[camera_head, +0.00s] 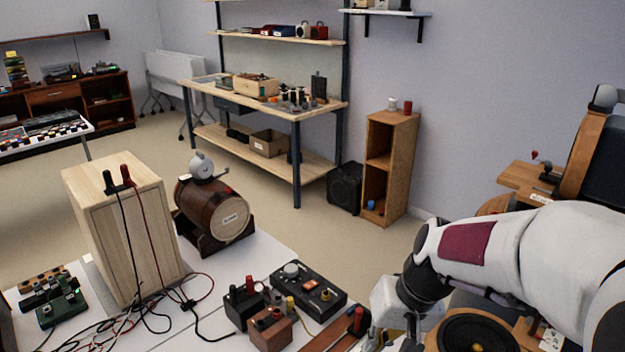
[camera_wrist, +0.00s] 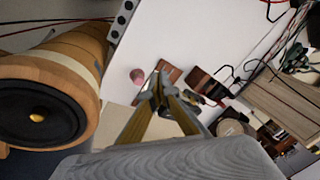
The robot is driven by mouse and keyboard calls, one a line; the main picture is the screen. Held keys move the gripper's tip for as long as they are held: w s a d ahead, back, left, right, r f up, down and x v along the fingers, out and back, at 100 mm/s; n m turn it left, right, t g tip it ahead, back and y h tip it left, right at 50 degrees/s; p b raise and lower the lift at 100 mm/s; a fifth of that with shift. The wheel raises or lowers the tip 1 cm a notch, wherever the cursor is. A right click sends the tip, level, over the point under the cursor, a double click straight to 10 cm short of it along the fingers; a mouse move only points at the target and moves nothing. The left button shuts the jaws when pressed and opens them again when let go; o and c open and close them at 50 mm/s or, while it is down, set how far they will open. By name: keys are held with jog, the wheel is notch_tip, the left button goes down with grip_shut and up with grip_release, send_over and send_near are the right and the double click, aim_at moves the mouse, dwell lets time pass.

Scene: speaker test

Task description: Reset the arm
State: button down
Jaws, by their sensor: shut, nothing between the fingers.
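My white arm (camera_head: 520,245) reaches in from the right in the head view, over the near right of the white table. My gripper (camera_wrist: 160,88) shows in the wrist view with its fingers closed together and nothing held between them. It points over the table, near a small brown wooden piece (camera_wrist: 170,72) and a small reddish round thing (camera_wrist: 137,77). I cannot tell its exact height above them. In the head view the fingers are mostly hidden at the bottom edge. A round wooden speaker with a black cone (camera_wrist: 35,112) lies left of the fingers; it also shows beneath my arm (camera_head: 470,335).
On the white table (camera_head: 240,268) stand a tall wooden box (camera_head: 125,235) with plugs, a dark barrel (camera_head: 213,207), a black knobbed box (camera_head: 308,291) and a small wooden block (camera_head: 270,332). Loose cables (camera_head: 120,325) lie at the left. A workbench (camera_head: 300,113) and wooden shelf (camera_head: 390,165) stand behind.

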jog(key=s+d+r+t+h, duration=0.1)
jog(key=s+d+r+t, duration=0.1)
jog(key=s, duration=0.6)
jog(key=s+d+r+t+h, duration=0.2)
jog(key=s+d+r, duration=0.2)
jog(key=s+r, duration=0.3)
jog(key=shift+s+d+r, duration=0.15)
jog(key=shift+s+r, duration=0.15)
jog(key=shift+s, duration=0.85)
jog(key=shift+f, duration=0.1)
dwell(1.1)
